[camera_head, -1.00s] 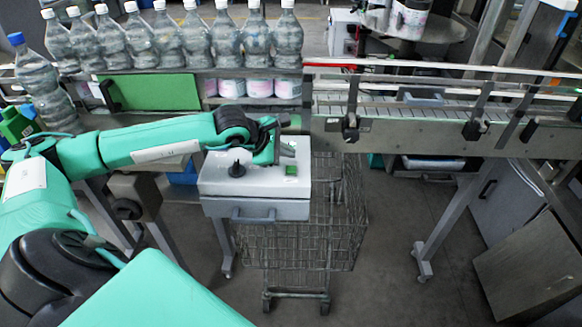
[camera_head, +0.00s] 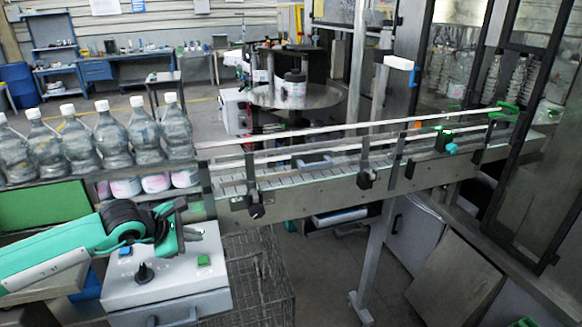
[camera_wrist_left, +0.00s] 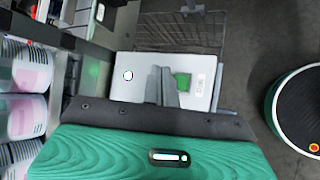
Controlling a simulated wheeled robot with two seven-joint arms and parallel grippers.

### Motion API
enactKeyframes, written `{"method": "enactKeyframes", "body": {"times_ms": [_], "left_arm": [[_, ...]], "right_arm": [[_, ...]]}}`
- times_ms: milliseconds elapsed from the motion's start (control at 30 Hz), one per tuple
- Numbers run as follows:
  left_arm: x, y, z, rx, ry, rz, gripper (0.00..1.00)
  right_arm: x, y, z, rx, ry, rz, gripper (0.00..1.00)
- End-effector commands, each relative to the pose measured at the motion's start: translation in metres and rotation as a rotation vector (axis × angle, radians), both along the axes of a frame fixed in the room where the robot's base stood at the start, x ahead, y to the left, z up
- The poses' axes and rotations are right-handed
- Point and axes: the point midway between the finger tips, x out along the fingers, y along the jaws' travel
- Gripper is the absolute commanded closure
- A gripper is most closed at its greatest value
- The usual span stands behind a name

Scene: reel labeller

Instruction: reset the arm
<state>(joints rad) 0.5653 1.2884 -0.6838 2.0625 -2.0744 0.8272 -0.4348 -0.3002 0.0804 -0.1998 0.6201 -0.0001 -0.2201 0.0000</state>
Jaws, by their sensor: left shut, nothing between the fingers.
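My left gripper (camera_head: 188,233) is above the back right part of the grey-white control box (camera_head: 165,292) in the head view. Its fingers are together with nothing between them. The box top carries a green button (camera_head: 204,261), a black knob (camera_head: 144,273) and a blue button (camera_head: 125,251). In the left wrist view the closed fingers (camera_wrist_left: 162,86) appear over the box (camera_wrist_left: 143,62), just left of the green button (camera_wrist_left: 182,82). I cannot tell whether they touch the box. My right gripper is not in view.
A conveyor (camera_head: 310,185) with metal rails runs behind the box toward the right. Several clear bottles (camera_head: 113,140) stand at the left, above white and pink reels (camera_head: 156,183). A wire cart (camera_head: 258,275) is under the box. A conveyor leg (camera_head: 374,265) stands to the right.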

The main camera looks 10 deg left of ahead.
Motion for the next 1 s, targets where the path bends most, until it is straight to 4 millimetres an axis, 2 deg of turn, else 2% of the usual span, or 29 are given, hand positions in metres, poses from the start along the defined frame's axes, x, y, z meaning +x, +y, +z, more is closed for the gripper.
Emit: {"method": "enactKeyframes", "body": {"times_ms": [67,167,267,333,400,500,567,633,767,867,967,1000], "left_arm": [[-0.001,-0.010,-0.002,-0.036,0.002,-0.011,1.00],[-0.007,-0.045,-0.005,-0.177,0.006,-0.045,1.00],[-0.020,-0.106,-0.002,-0.459,0.023,-0.085,1.00],[-0.032,-0.146,0.011,-0.708,0.039,-0.092,1.00],[-0.042,-0.176,0.028,-0.961,0.061,-0.073,1.00],[-0.051,-0.197,0.053,-1.318,0.094,0.001,1.00],[-0.054,-0.200,0.065,-1.526,0.118,0.072,1.00],[-0.054,-0.194,0.074,-1.761,0.143,0.180,1.00],[-0.054,-0.167,0.070,-2.166,0.188,0.455,1.00],[-0.058,-0.139,0.045,-2.435,0.214,0.735,1.00],[-0.070,-0.114,0.004,-2.651,0.232,1.077,1.00],[-0.079,-0.106,-0.015,-2.720,0.236,1.229,1.00]], "right_arm": [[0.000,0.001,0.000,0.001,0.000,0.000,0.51],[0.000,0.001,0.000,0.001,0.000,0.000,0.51],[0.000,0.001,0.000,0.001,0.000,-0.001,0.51],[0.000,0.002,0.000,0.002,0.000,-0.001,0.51],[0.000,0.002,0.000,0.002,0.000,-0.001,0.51],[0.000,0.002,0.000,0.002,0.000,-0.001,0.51],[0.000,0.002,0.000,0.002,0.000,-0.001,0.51],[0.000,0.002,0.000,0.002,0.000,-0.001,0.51],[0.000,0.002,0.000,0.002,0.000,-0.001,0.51],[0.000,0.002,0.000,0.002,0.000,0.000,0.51],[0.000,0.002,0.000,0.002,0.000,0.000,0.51],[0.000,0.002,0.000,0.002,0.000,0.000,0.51]]}}
